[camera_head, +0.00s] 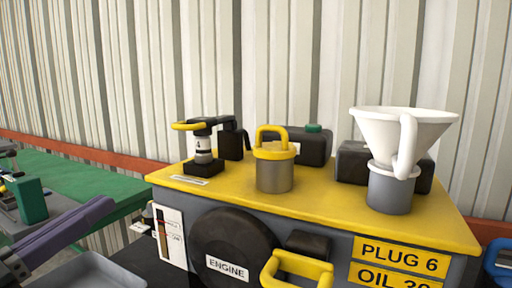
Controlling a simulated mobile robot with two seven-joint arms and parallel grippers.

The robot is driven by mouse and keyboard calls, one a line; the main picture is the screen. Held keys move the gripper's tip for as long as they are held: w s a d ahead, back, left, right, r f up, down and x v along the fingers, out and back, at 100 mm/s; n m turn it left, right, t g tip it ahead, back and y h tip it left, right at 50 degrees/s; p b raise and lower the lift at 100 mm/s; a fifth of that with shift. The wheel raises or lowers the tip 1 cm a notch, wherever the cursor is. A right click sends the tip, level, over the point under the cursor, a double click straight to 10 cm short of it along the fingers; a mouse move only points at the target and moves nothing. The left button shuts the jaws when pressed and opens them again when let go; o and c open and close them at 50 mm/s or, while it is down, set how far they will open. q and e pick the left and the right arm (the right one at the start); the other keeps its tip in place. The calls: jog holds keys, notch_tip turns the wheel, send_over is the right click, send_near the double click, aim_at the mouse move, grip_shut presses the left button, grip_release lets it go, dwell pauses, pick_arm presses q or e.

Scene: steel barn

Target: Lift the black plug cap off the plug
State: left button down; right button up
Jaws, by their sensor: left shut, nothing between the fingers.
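The black plug cap (207,124) sits on top of the plug (203,151), at the left of the yellow bench top. A yellow grip (189,126) sticks out from the cap to the left, and a black lead bends down on its right. The plug is white and upright in a small black block. My left gripper (104,206) shows at the lower left, dark purple-grey, with its fingers shut and empty. It is well to the left of the plug and lower in the picture, apart from the cap. My right gripper is not in the picture.
A yellow-handled canister (274,170) stands right of the plug, and a white funnel (400,135) sits in a grey cup at the right. Black boxes stand behind. A yellow handle (297,268) sticks out in front. A green table (85,182) lies left, with a grey tray (92,272) below.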

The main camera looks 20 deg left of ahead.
pick_arm(q)
jog(key=shift+w+r, duration=0.1)
jog(key=r+p+x, duration=0.1)
jog(key=p+x, duration=0.1)
jog(key=x, duration=0.4)
jog(key=r+p+x, duration=0.1)
jog(key=p+x, duration=0.2)
jog(key=x, duration=0.3)
jog(key=shift+r+p, duration=0.35)
jog(key=shift+r, duration=0.1)
jog(key=shift+w+d, duration=0.1)
jog(key=shift+d, duration=0.05)
